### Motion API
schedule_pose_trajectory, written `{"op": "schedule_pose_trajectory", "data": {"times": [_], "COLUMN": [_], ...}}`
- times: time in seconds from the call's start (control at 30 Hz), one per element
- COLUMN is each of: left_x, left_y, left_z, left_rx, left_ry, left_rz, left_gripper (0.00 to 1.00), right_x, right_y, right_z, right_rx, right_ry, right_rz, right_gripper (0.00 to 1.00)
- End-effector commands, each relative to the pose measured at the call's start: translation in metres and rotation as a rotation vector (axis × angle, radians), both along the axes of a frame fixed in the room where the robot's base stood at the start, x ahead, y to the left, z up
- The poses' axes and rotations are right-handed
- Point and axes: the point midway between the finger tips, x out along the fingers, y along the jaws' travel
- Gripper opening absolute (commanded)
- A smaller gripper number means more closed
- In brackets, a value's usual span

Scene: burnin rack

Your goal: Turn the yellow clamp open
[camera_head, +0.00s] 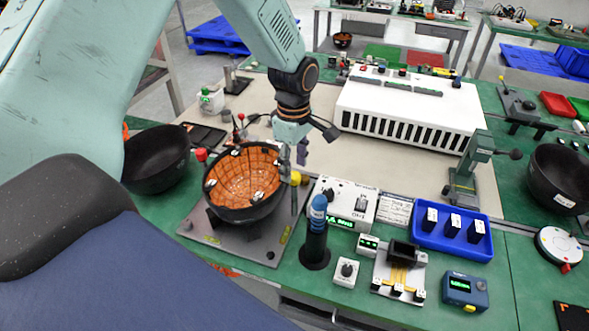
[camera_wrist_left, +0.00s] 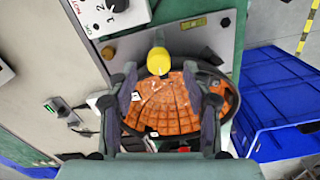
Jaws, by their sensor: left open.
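The yellow clamp (camera_head: 295,178) shows as a small yellow knob at the right rim of a black bowl (camera_head: 244,213) lined with orange tiles. In the left wrist view the yellow clamp (camera_wrist_left: 158,62) stands at the bowl's rim, in line with the gap between my fingertips. My left gripper (camera_head: 293,166) reaches down from above and is open, its fingers close to the clamp. In the left wrist view the gripper (camera_wrist_left: 160,77) has one finger on each side, apart from the clamp. I cannot tell the exact depth between them. My right gripper is not in view.
The bowl rests on a grey plate (camera_head: 208,240). A dark blue-topped cylinder (camera_head: 316,238) stands close by at the right. A white display box (camera_head: 343,203), a blue tray (camera_head: 452,233) and a white slotted rack (camera_head: 411,109) stand further right. Another black bowl (camera_head: 154,160) is at the left.

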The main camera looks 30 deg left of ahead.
Motion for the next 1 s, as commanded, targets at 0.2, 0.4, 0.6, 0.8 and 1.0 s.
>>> {"op": "schedule_pose_trajectory", "data": {"times": [0.2, 0.4, 0.6, 0.8, 1.0], "left_x": [0.001, 0.003, 0.003, 0.002, 0.003], "left_y": [0.0, 0.0, 0.0, 0.0, 0.0], "left_z": [-0.021, -0.024, -0.024, -0.024, -0.023], "left_rx": [0.0, 0.0, 0.0, 0.0, 0.0], "left_ry": [0.001, -0.001, -0.001, -0.001, -0.001], "left_rz": [-0.001, -0.002, -0.002, -0.002, -0.002], "left_gripper": [0.5, 0.5, 0.43, 0.26, 0.09], "right_x": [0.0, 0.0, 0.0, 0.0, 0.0], "right_y": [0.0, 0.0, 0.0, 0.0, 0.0], "right_z": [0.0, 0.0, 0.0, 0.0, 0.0], "right_rx": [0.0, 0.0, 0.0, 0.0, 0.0], "right_ry": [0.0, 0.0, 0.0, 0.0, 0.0], "right_rz": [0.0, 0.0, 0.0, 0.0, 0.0], "right_gripper": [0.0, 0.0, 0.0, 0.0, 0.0]}}
